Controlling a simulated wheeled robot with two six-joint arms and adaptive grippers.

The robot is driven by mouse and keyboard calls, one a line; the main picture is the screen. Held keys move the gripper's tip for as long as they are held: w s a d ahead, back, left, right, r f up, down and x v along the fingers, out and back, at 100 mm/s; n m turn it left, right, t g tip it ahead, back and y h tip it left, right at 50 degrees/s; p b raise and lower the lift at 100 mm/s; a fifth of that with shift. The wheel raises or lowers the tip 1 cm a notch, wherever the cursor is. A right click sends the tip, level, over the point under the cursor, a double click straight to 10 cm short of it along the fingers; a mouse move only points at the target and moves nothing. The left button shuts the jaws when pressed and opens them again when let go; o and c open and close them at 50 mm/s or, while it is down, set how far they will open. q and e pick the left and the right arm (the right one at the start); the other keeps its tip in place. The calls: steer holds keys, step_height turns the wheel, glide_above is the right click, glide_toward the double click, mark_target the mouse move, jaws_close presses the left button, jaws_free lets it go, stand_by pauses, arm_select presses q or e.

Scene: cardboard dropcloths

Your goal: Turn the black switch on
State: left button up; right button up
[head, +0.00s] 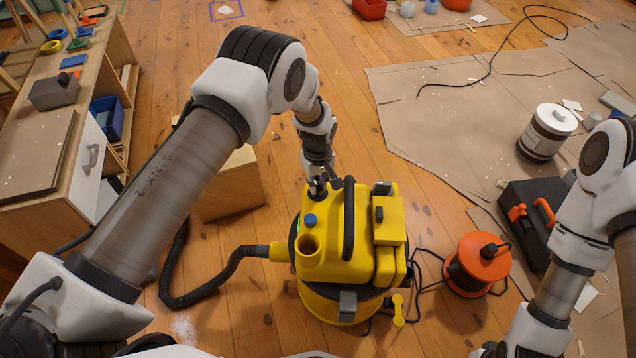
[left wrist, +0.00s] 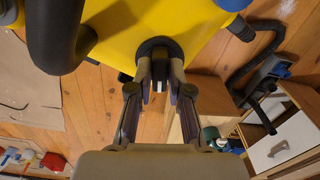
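The yellow vacuum cleaner (head: 340,262) stands upright on the wooden floor in the head view. My left gripper (head: 318,187) is at its far side, pointing down by the black handle. In the left wrist view, the black switch (left wrist: 160,47) is a round black knob on the yellow body. The fingers of my left gripper (left wrist: 160,78) stand apart on either side of it, close in; whether they touch it is not clear.
A black hose (head: 205,292) curls left of the vacuum. An orange cable reel (head: 478,262) stands close on its right, with loose cable. A wooden box (head: 232,188) is behind my left arm. A workbench (head: 62,200) is at left, a black toolbox (head: 528,222) at right.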

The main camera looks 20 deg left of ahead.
mark_target(318, 186)
arm_select(q)
steer(key=shift+o, duration=1)
step_height(318, 186, up, 12)
